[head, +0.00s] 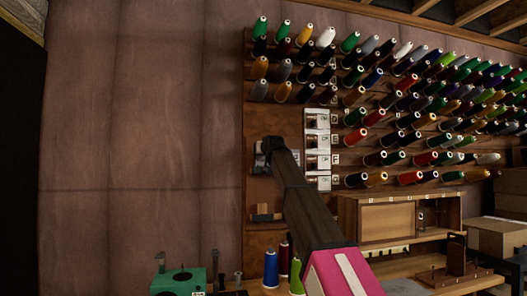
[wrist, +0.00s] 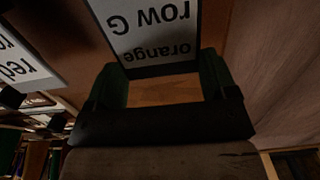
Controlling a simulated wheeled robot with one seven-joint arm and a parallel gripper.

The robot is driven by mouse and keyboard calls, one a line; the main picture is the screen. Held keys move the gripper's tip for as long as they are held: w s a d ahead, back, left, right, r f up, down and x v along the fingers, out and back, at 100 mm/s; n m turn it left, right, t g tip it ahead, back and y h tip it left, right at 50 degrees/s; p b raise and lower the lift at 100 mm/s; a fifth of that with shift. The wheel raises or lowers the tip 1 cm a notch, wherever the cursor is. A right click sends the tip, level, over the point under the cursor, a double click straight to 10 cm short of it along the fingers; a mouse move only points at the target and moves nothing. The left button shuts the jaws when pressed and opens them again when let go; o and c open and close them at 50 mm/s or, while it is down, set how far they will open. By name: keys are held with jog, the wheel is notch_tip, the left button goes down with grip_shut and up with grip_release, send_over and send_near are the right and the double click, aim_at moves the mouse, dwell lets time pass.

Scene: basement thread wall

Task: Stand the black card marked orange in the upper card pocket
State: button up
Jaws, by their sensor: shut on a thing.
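My gripper (wrist: 165,72) is shut on the card marked orange (wrist: 150,28), its green fingers at the card's two sides. In the wrist view the card shows a pale face with the upside-down words "orange" and "row G" and a black edge towards me; its far end is cut off. In the head view my gripper (head: 268,148) is up against the brown board, left of the label column. The card is not clear there. I cannot make out the upper card pocket; my gripper and arm cover part of that board.
A small wooden holder (head: 265,214) is on the board below my gripper. A column of white label cards (head: 317,152) stands close right; a card reading "red" (wrist: 22,62) shows in the wrist view. Thread spools (head: 405,120) fill the wall farther right. The wall panels (head: 140,130) left are bare.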

jog(key=shift+f, duration=0.25)
jog(key=o, duration=0.7)
jog(key=shift+c, duration=0.2)
jog(key=v, duration=1)
jog(key=shift+s, duration=0.4)
jog(key=shift+d+r, duration=0.1)
jog(key=shift+d, duration=0.05)
